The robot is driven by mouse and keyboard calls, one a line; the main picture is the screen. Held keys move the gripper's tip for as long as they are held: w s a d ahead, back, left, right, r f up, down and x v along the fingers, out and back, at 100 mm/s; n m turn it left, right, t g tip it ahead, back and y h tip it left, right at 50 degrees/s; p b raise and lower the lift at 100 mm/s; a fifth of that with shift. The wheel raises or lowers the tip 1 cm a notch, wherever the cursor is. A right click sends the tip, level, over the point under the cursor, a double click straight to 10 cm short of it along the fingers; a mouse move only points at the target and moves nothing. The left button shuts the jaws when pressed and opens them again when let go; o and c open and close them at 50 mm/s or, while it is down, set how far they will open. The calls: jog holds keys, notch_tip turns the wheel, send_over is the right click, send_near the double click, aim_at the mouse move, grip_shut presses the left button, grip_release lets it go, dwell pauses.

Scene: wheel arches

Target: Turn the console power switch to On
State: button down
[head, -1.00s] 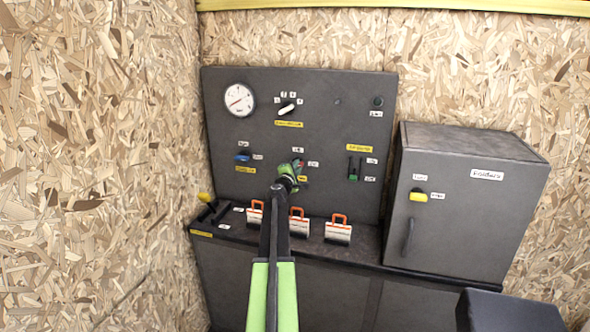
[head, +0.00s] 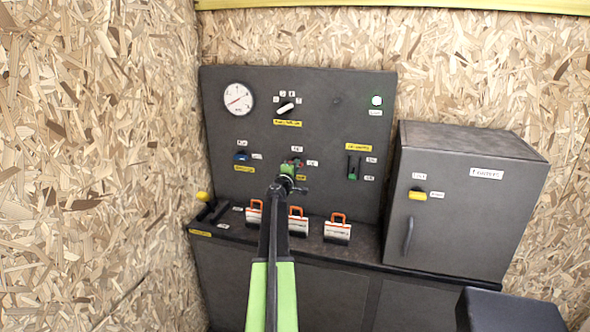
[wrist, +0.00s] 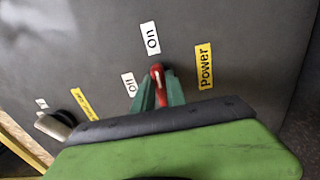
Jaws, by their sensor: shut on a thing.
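The console power switch is a small red lever (wrist: 157,74) on the dark grey console panel (head: 235,125). In the wrist view it points up toward the white "On" label (wrist: 151,38). The "Off" label (wrist: 130,84) is to its left, and the yellow "Power" label (wrist: 204,66) is to its right. My gripper (wrist: 158,92) is shut on the lever, its green fingers on either side of it. In the head view my gripper (head: 291,168) covers most of the switch. The round lamp (head: 376,100) at the panel's upper right is lit pale green.
Around the switch are a gauge (head: 238,98), a white selector knob (head: 285,107), a blue switch (head: 241,156) and a green slider (head: 353,170). Orange-handled switches (head: 337,231) and a yellow-knobbed lever (head: 203,197) stand on the ledge below. A grey cabinet (head: 465,205) is at right.

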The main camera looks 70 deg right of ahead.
jog(key=shift+w, duration=0.1)
jog(key=c, duration=1.4)
grip_release()
jog(key=shift+o, duration=0.2)
jog(key=s+a, duration=0.1)
jog(key=a, duration=1.6)
jog(key=shift+a, duration=0.2)
jog(key=shift+s, duration=0.1)
